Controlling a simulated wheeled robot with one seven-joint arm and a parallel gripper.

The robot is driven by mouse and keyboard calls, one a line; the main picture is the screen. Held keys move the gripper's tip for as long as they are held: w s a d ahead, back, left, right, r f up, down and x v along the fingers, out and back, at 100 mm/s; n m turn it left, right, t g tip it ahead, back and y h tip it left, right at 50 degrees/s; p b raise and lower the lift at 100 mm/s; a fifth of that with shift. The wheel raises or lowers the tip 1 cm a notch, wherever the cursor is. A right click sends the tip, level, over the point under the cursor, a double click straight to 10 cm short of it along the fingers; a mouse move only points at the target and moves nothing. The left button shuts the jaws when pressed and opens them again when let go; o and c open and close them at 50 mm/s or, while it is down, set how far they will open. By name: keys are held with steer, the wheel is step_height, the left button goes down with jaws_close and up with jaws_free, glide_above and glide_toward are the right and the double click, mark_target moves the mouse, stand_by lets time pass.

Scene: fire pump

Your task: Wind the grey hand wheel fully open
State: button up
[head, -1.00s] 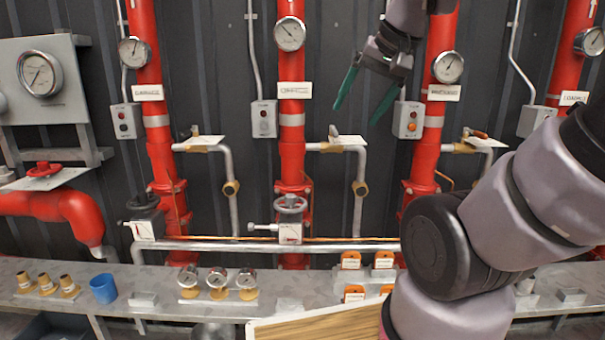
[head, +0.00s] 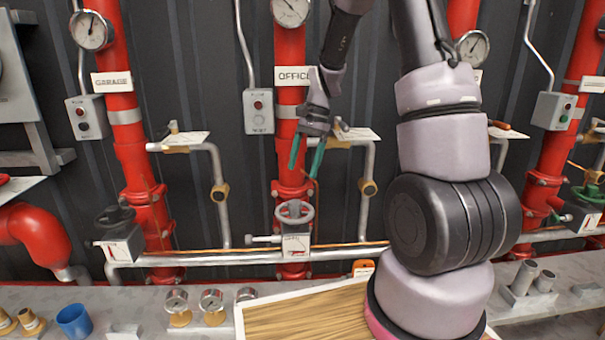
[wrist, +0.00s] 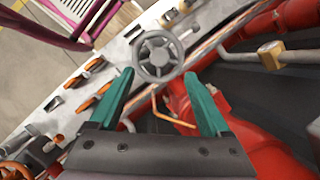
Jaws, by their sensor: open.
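The grey hand wheel (head: 294,212) sits on a valve with a white plate on the middle red pipe, low in front of the wall. In the wrist view the grey wheel (wrist: 158,56) shows its round rim and spokes, just beyond the fingertips. My gripper (head: 304,175) points down above the wheel, its two green fingers apart with nothing between them. In the wrist view my open gripper (wrist: 162,80) has a finger on each side below the wheel. The fingers look apart from the rim.
A darker hand wheel (head: 114,216) is on the left pipe, and a green one (head: 590,193) is at the right. A thin grey pipe (head: 218,180) stands left of the middle pipe. The bench below holds small gauges (head: 211,300) and a blue cup (head: 73,320).

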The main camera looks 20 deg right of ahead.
mark_target(295, 202)
steer(key=shift+g, duration=0.3)
steer(key=x, duration=0.6)
steer(key=w+x, duration=0.1)
steer(key=x, duration=0.3)
steer(key=shift+s+d+f, duration=0.1)
steer(key=shift+d+f, duration=0.15)
steer(key=shift+f, duration=0.05)
